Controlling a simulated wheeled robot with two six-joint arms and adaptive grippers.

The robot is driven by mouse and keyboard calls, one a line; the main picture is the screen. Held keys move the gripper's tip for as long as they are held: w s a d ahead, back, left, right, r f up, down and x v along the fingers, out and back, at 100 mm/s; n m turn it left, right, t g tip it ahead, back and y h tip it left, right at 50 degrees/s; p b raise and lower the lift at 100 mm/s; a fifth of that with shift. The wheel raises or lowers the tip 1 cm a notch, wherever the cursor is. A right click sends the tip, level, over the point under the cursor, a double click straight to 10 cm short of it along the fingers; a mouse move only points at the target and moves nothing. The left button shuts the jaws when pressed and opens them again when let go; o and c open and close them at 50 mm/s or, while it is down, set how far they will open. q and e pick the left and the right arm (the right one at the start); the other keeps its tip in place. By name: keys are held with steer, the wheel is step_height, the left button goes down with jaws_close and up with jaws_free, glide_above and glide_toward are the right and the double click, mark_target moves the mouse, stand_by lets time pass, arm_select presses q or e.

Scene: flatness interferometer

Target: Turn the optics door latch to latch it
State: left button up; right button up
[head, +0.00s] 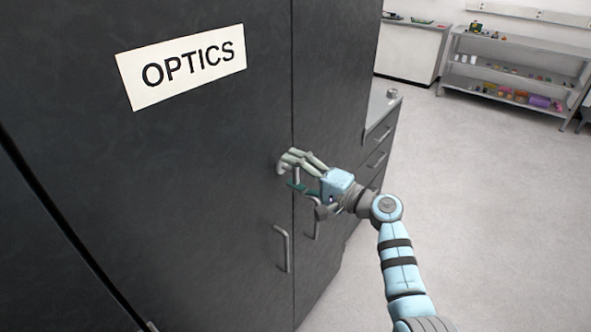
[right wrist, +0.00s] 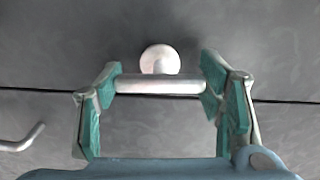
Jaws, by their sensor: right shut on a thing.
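The optics door (head: 190,190) is a dark cabinet door under a white OPTICS sign (head: 182,65). The latch (right wrist: 160,84) is a pale metal bar on a round hub, standing out from the dark door face in the right wrist view. Its bar lies roughly parallel to the door seam, beside it. My right gripper (head: 293,174) is at the latch near the seam in the head view, with its green-padded fingers shut on the two ends of the bar. The fingers hide most of the latch in the head view. My left gripper is not in view.
A pull handle (head: 282,248) is below the latch on the left door, and another (head: 314,220) is on the right door behind my gripper. A drawer unit (head: 378,150) stands beyond the cabinet. Shelves (head: 518,75) stand at the back right; the floor between is clear.

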stand_by(0.5)
steer(key=o, duration=1.1)
steer(key=shift+o, duration=0.2)
steer(key=shift+d, duration=0.1)
steer(key=shift+s+d, duration=0.25)
steer(key=shift+d, duration=0.05)
steer(key=v, duration=1.1)
